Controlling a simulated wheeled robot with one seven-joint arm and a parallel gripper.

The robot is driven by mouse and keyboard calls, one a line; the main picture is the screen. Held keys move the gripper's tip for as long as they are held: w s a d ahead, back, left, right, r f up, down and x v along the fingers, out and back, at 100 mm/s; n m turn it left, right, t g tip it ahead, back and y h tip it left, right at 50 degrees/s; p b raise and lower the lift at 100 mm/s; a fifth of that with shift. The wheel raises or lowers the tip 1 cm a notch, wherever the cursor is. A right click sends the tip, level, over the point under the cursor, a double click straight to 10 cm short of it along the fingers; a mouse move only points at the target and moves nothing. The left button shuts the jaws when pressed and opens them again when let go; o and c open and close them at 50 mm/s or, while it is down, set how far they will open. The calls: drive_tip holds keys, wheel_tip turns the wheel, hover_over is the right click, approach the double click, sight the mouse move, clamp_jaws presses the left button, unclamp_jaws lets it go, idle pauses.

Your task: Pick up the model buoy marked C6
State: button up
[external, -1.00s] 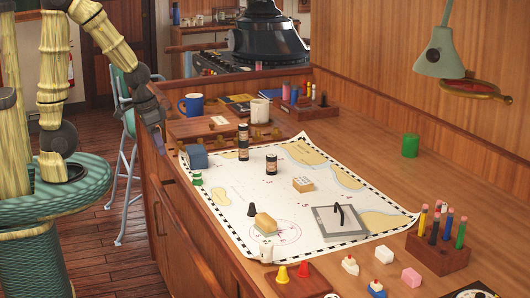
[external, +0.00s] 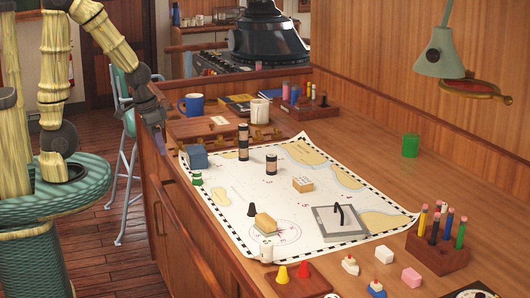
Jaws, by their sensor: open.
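No C6 marking is readable in the external view, so I cannot tell which piece is the model buoy C6. Small buoy-like pieces are a green and white one (external: 197,180) at the chart's left edge, a dark cone (external: 252,210) on the chart, and a red cone (external: 303,270) and a yellow cone (external: 282,275) at the front. My gripper (external: 160,145) is open and points down beside the desk's left edge, apart from all these pieces.
The white chart (external: 230,195) also bears a blue block (external: 196,157), a sponge-like block (external: 265,223) and a grey plate with a dark handle (external: 338,220). A pencil block (external: 438,252) stands at right. A lamp (external: 440,52) overhangs the desk. The desk's back right is mostly clear.

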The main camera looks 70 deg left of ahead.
sight(197, 178)
idle(0.6)
drive_tip(key=w+a+f+m+t+b, duration=0.1)
drive_tip(key=w+a+m+t, duration=0.1)
drive_tip(key=w+a, duration=0.2)
drive_tip(key=w+a+f+m+t+b, duration=0.1)
drive_tip(key=w+a+t, duration=0.1)
drive_tip(key=w+a, duration=0.2)
drive_tip(key=w+a+f+m+t, duration=0.1)
drive_tip(key=w+a+m+t, duration=0.1)
drive_tip(key=w+a, duration=0.2)
drive_tip(key=shift+w+a+f+m+h+b, duration=0.15)
drive_tip(key=shift+w+a+f+h+b, duration=0.05)
drive_tip(key=shift+a, duration=0.5)
drive_tip(key=shift+w+a+f+m+h+b, duration=0.15)
drive_tip(key=shift+w+a+f+h+b, duration=0.05)
drive_tip(key=shift+a, duration=0.45)
drive_tip(key=s+f+m+h, duration=0.1)
drive_tip(key=s+h, duration=0.2)
drive_tip(key=s+f+m+h+b, duration=0.1)
drive_tip(key=s+m+h, duration=0.1)
drive_tip(key=s+h, duration=0.1)
drive_tip(key=s+a+f+m+h+b, duration=0.1)
drive_tip(key=s+m+h, duration=0.1)
drive_tip(key=s+h, duration=0.2)
drive_tip(key=shift+s+f+g, duration=0.2)
drive_tip(key=shift+s+g, duration=0.1)
drive_tip(key=shift+s, duration=0.25)
